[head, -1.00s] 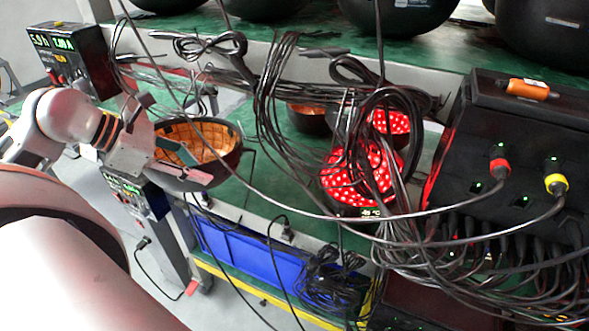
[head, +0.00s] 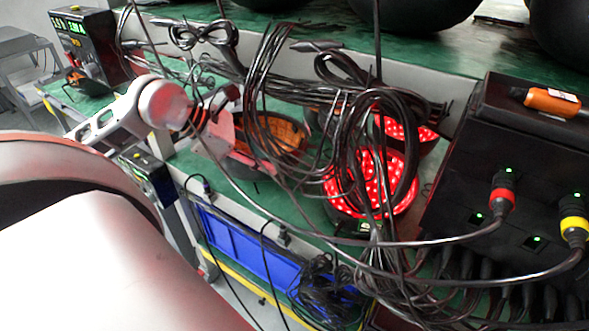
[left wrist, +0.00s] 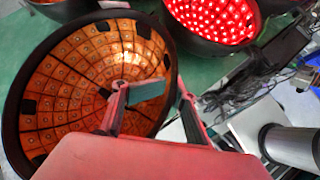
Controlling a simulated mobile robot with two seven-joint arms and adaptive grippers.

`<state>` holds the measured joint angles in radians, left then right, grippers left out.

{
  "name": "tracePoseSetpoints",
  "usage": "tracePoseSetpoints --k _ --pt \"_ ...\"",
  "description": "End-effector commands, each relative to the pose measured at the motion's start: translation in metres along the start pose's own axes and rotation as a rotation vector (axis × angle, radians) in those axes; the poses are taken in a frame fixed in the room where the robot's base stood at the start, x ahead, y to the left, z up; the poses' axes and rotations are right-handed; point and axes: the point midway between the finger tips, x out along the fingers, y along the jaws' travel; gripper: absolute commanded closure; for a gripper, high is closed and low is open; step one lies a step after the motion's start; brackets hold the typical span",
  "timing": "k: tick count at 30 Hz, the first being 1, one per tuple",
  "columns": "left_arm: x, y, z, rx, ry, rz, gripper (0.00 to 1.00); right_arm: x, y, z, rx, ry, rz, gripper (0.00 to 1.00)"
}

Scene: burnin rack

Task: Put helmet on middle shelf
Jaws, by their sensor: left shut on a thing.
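The helmet, a dark bowl with an orange lit inside (head: 284,134), is at the green middle shelf (head: 240,182) in the head view, open side up, partly behind hanging cables. In the left wrist view the helmet (left wrist: 75,75) fills the left side. My left gripper (head: 262,150) is shut on the helmet's near rim; its fingers (left wrist: 150,100) straddle the rim in the left wrist view. Whether the helmet's bottom touches the shelf I cannot tell. My right gripper is not in view.
A red-lit helmet (head: 372,185) sits to the right on the same shelf, with another behind it (head: 410,132). Black cables (head: 262,75) hang in front. A black control box (head: 475,170) stands right, and a blue bin (head: 240,245) is below.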

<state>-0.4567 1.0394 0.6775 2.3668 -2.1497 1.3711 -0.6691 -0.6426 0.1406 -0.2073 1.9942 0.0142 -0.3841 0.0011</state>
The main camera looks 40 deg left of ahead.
Motion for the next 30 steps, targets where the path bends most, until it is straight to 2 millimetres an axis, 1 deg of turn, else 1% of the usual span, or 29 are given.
tracePoseSetpoints --k 1,6,14,19,23,30 --pt "0.010 0.001 0.003 0.006 0.000 0.001 1.00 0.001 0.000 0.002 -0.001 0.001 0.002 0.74" --pt "0.032 0.002 0.010 0.005 0.000 0.002 1.00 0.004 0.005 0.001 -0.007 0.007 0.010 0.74" --pt "0.044 0.003 0.014 0.004 -0.002 0.002 1.00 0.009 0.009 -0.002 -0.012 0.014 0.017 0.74" --pt "0.062 0.004 0.017 0.003 -0.002 0.002 1.00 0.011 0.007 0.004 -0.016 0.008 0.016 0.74" --pt "0.074 0.004 0.017 0.002 0.000 0.001 1.00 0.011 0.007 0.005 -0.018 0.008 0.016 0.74" --pt "0.077 0.003 0.017 0.002 -0.001 0.002 1.00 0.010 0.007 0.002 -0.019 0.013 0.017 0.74"
